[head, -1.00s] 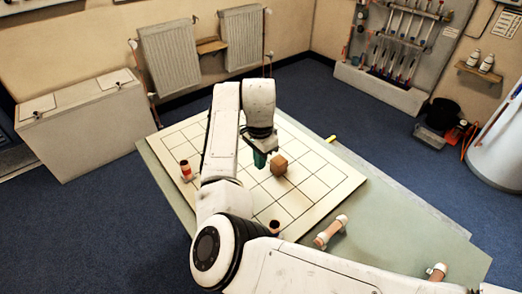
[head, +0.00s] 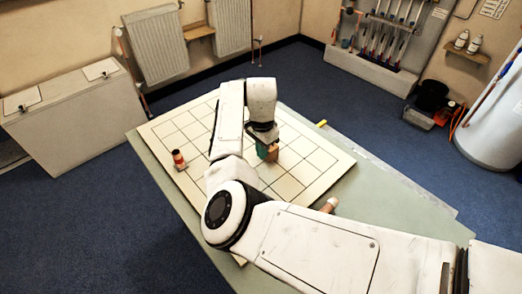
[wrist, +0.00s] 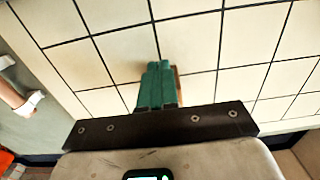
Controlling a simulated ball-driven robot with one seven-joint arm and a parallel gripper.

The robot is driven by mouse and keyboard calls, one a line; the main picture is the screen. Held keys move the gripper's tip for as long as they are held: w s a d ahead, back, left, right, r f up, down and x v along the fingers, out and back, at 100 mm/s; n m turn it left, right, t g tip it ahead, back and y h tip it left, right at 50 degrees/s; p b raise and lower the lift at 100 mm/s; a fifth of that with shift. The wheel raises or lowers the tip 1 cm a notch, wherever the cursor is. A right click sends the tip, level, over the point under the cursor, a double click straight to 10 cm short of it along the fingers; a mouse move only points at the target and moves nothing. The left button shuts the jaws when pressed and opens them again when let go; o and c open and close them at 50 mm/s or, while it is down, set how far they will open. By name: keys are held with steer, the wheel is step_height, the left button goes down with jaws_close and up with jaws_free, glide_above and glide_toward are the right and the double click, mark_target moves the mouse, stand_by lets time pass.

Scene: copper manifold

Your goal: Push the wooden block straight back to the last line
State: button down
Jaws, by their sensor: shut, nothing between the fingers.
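The wooden block (head: 272,153) is a small brown cube on the pale board with black grid lines (head: 310,160). My gripper (head: 262,152) has green fingers, is shut and empty, and sits low beside the block on its left in the head view. The fingers partly cover the block there. In the wrist view, the shut fingers (wrist: 158,72) hide most of the block, and only a thin strip of its wood (wrist: 177,82) shows along their right side. I cannot tell whether the fingers touch it.
A copper-coloured piece with white ends (head: 328,204) lies near the board's front right, partly behind my arm. The grid beyond the block looks clear. A yellow item (head: 321,124) lies by the board's far edge.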

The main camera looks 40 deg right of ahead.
steer(key=d+b, duration=0.3)
steer(key=d, duration=1.2)
steer(key=shift+d+f+b, duration=0.1)
steer(key=shift+f+b, duration=0.05)
steer(key=shift+b, duration=0.25)
steer(key=shift+d, duration=0.55)
steer(key=shift+r, duration=0.25)
step_height(320, 180, up, 11)
steer(key=shift+f+b, duration=0.15)
steer(key=shift+b, duration=0.2)
